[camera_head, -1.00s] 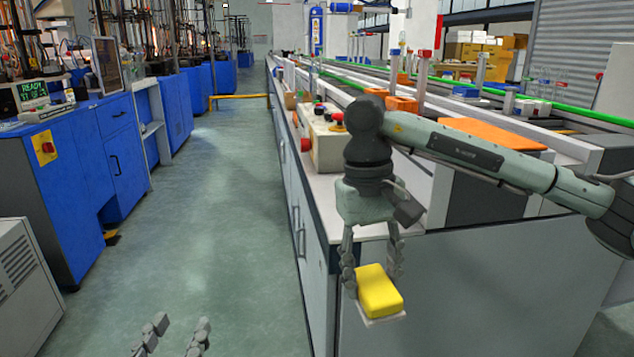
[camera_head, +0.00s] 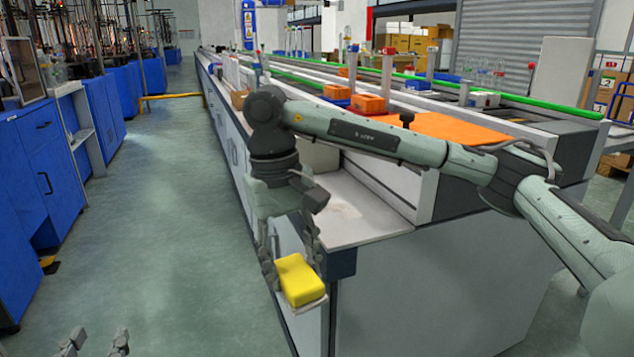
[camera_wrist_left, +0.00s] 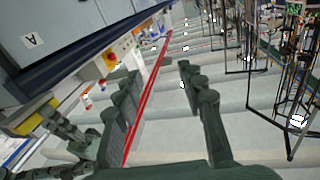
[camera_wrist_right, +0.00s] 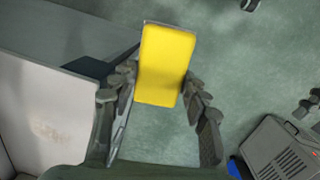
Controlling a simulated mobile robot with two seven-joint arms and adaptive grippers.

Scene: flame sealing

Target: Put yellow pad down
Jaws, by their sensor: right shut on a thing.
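The yellow pad (camera_head: 298,279) is a rounded yellow block with a pale underside. My right gripper (camera_head: 290,268) is shut on it and holds it in the air beside the near corner of the bench. In the right wrist view the pad (camera_wrist_right: 166,65) sits between the two fingers, over the floor and next to the bench edge. My left gripper (camera_head: 95,342) is low at the bottom left of the head view. In the left wrist view its fingers (camera_wrist_left: 155,85) are apart with nothing between them.
The bench top (camera_head: 365,222) has a bare pale area near its front corner. An orange mat (camera_head: 450,127) and orange blocks (camera_head: 368,104) lie farther along the bench. Blue cabinets (camera_head: 55,180) line the left, with an open floor aisle (camera_head: 170,190) between.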

